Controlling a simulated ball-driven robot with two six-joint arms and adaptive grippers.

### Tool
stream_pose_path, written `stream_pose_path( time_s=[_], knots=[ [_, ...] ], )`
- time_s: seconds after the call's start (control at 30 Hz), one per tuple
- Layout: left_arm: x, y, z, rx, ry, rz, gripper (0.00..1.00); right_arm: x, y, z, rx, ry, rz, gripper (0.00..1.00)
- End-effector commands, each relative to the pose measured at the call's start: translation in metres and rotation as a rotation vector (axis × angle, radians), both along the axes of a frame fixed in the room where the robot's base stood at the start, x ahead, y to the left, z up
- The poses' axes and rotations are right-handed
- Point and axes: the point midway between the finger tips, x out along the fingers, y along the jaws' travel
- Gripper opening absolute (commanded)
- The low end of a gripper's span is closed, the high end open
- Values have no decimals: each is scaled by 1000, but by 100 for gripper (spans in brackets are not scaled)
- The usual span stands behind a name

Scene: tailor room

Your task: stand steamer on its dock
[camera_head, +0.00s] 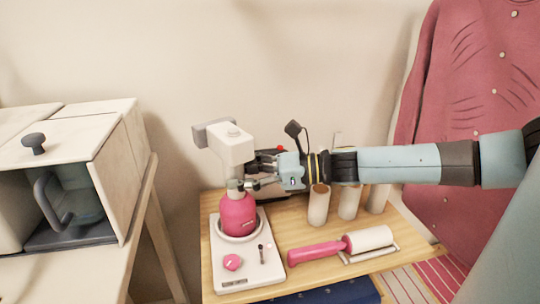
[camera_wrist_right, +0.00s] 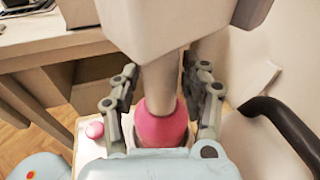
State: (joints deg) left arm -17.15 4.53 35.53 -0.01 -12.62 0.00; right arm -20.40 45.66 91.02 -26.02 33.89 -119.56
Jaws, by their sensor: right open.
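The steamer (camera_head: 238,213) has a pink rounded body, a pale neck and a boxy white head. It stands upright in the round ring of the white dock (camera_head: 227,282), at the left of the small wooden table. My right gripper (camera_head: 246,184) comes in from the right at the neck, just above the pink body. In the right wrist view, the open fingers of my right gripper (camera_wrist_right: 163,92) are on both sides of the neck of the steamer (camera_wrist_right: 161,125), with gaps visible. The body's underside is hidden in the ring. My left gripper is not in view.
A pink-handled lint roller (camera_head: 340,245) lies on its rack at the table's front. Several cardboard tubes (camera_head: 318,205) stand behind it, under my right arm. A wooden cabinet (camera_head: 60,150) with a dark-handled jug stands left. A pink garment (camera_head: 480,90) hangs right.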

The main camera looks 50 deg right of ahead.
Motion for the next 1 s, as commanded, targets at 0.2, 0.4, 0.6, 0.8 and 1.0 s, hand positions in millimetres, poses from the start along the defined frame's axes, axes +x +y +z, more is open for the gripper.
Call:
stream_pose_path(
  time_s=[0.2,0.4,0.6,0.8,1.0],
  knots=[
    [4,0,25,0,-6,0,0,-42,-27,11,-1,4,0,46],
    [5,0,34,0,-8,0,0,-64,-42,13,-1,1,-1,46],
    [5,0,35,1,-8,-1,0,-69,-46,12,0,-2,-2,46],
    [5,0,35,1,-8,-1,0,-69,-45,12,0,-1,-2,46],
    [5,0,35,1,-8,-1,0,-69,-45,12,0,-1,-1,46]
  ],
)
